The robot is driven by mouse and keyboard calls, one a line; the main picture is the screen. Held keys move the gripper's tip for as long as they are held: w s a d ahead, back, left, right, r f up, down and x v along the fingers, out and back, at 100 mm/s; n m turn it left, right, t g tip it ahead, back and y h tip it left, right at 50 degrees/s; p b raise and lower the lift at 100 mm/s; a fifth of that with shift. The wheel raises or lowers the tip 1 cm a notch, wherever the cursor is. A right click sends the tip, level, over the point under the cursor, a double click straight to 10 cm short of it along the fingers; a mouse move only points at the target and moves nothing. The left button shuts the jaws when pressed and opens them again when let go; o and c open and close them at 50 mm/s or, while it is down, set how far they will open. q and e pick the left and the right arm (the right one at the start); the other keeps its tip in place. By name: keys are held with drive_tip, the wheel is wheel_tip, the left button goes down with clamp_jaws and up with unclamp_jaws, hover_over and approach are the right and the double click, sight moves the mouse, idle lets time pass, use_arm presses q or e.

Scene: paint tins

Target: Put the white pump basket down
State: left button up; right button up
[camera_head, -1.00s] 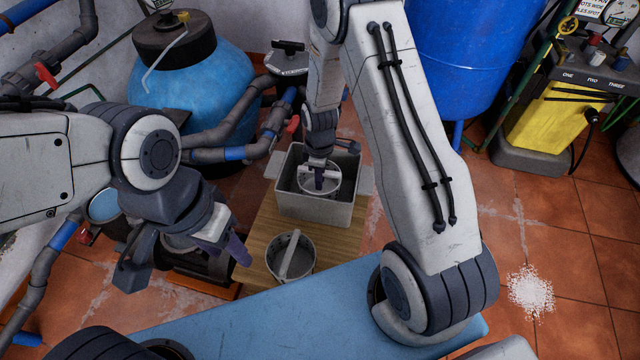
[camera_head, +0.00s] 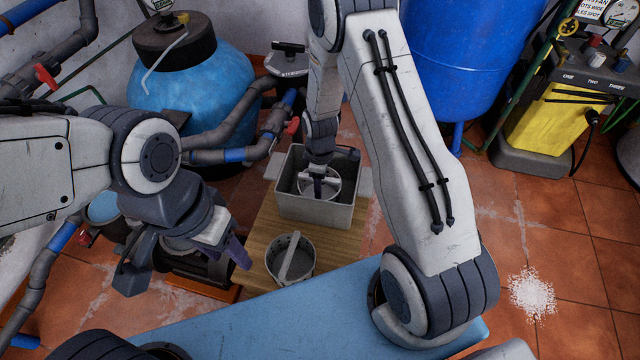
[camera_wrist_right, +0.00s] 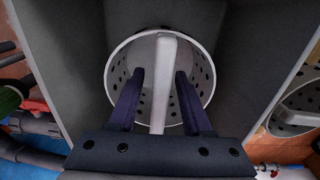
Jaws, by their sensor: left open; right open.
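The white pump basket (camera_head: 334,183) is a perforated round basket with a flat bar handle. It stands inside the grey bin (camera_head: 318,213), and it also shows in the right wrist view (camera_wrist_right: 118,62). My right gripper (camera_head: 318,188) reaches down into the bin over the basket. In the right wrist view its two dark purple fingers (camera_wrist_right: 155,92) are open, one on each side of the handle (camera_wrist_right: 164,75), with gaps between. The basket's underside is hidden. My left gripper (camera_head: 239,253) is open and empty, left of the grey basket.
A second, grey basket (camera_head: 291,265) with a bar handle stands on the wooden board (camera_head: 262,235) in front of the bin. A blue surface (camera_head: 270,312) lies nearer me. Pipes and a blue tank (camera_head: 195,90) are behind on the left. A black pump (camera_head: 200,272) sits below my left gripper.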

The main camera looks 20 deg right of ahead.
wheel_tip(320, 180, up, 12)
drive_tip(key=p, duration=0.2)
drive_tip(key=shift+f+p, duration=0.2)
drive_tip(key=shift+p, duration=0.15)
drive_tip(key=s+a+r+m, duration=0.3)
drive_tip(key=s+a+r, duration=1)
drive_tip(key=s+r, duration=0.25)
drive_tip(key=s+r+m+y, duration=0.1)
drive_tip(key=s, duration=0.7)
drive_tip(key=shift+s+r, duration=0.4)
drive_tip(key=shift+a, duration=0.1)
